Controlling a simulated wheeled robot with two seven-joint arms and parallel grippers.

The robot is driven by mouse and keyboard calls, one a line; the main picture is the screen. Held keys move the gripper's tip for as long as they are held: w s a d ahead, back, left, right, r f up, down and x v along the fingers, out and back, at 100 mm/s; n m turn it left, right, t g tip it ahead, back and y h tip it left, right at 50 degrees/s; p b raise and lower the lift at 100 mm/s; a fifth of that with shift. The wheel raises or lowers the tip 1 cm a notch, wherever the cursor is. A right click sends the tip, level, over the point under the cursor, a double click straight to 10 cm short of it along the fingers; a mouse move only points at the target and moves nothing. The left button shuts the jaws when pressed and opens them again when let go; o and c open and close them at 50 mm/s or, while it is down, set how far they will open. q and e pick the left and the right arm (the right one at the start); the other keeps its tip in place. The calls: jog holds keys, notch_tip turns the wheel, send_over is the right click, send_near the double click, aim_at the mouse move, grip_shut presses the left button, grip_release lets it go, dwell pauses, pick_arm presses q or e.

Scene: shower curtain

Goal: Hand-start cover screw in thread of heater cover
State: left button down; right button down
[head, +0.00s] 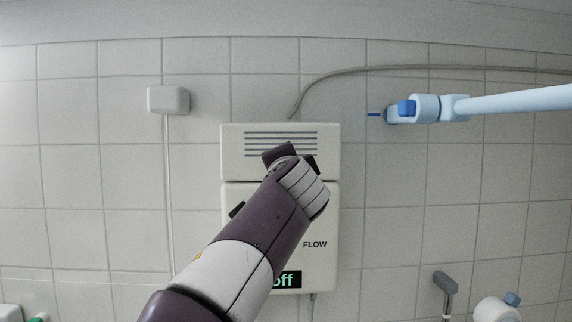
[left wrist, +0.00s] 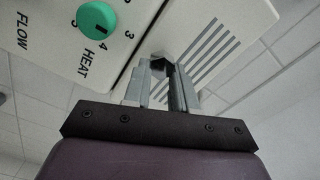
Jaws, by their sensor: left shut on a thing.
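The white heater cover (head: 235,152) is on the tiled wall, with slots in its upper part and a seam below them. My left arm reaches up across it, and my left gripper (head: 289,158) is at the cover near this seam. In the left wrist view the gripper (left wrist: 164,73) is shut on a small dark thing, which I take for the cover screw (left wrist: 159,66). The fingers hide most of it. The slotted cover (left wrist: 213,58) is close behind the fingertips. I cannot tell whether the screw touches the thread, and the threaded hole is hidden.
A light blue rail (head: 520,101) juts in from the right. A grey hose (head: 430,68) runs along the wall above, and a small white box (head: 168,100) is at left.

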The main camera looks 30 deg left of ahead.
pick_arm(q)
jog(key=m, duration=0.2)
jog(key=m+p, duration=0.1)
jog(key=m, duration=0.1)
jog(key=m+p, duration=0.1)
jog(key=m, duration=0.2)
jog(key=shift+w+f, duration=0.15)
jog(key=shift+f, duration=0.15)
pick_arm(e)
notch_tip(320, 180, up, 3)
jog(key=shift+f, duration=0.2)
pick_arm(q)
jog(key=shift+m, duration=0.3)
pick_arm(e)
jog(key=shift+r, duration=0.1)
